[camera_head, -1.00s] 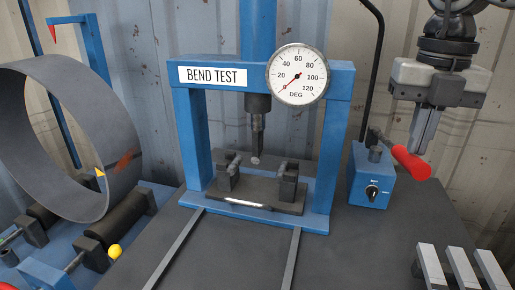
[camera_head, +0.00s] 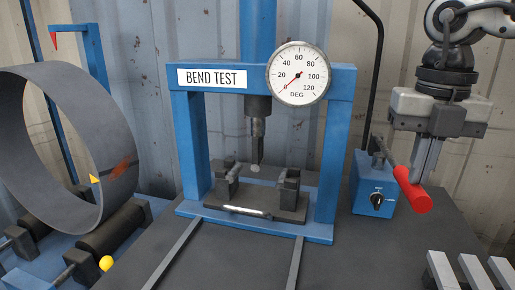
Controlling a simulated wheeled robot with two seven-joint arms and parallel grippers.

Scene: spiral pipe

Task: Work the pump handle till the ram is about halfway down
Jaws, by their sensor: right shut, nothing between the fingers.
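The gauge (camera_head: 298,73) needle points near zero. My left gripper is out of view.
A large grey ring (camera_head: 75,205) on dark rollers (camera_head: 112,228) fills the left side. Light metal bars (camera_head: 470,270) lie at the lower right. A black hose (camera_head: 377,70) rises behind the pump. The dark table front (camera_head: 225,265) is mostly clear.

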